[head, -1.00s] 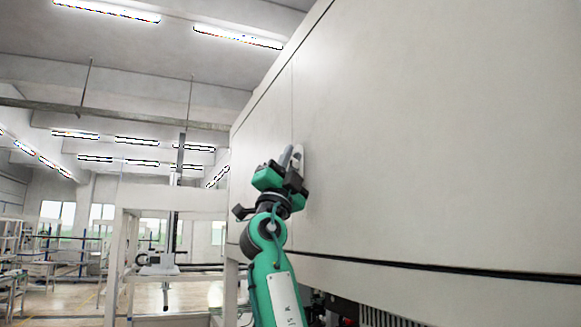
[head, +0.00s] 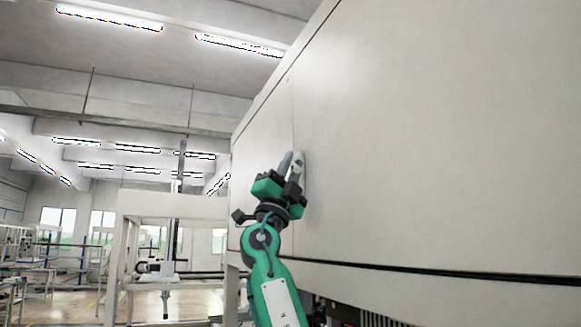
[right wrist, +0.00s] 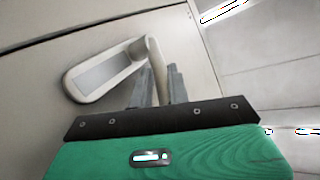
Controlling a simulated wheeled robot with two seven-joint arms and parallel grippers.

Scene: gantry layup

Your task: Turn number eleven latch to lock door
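The latch (right wrist: 98,75) is a pale, rounded plate with a grey inset and a raised lever, set on the white door panel (right wrist: 40,75). It lies tilted in the right wrist view. In the head view the latch (head: 299,158) is small and partly hidden by my right gripper (head: 288,160). In the right wrist view my right gripper (right wrist: 160,80) has its two grey fingers on either side of the lever, which fills the gap between them, so it looks shut on it. No number is readable on the latch. My left gripper is not in view.
The large white panel wall (head: 440,130) fills the right side, with a thin vertical seam by the latch and a dark gap along its bottom edge. A white frame (head: 170,203) stands to the left. Benches and shelves stand farther back.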

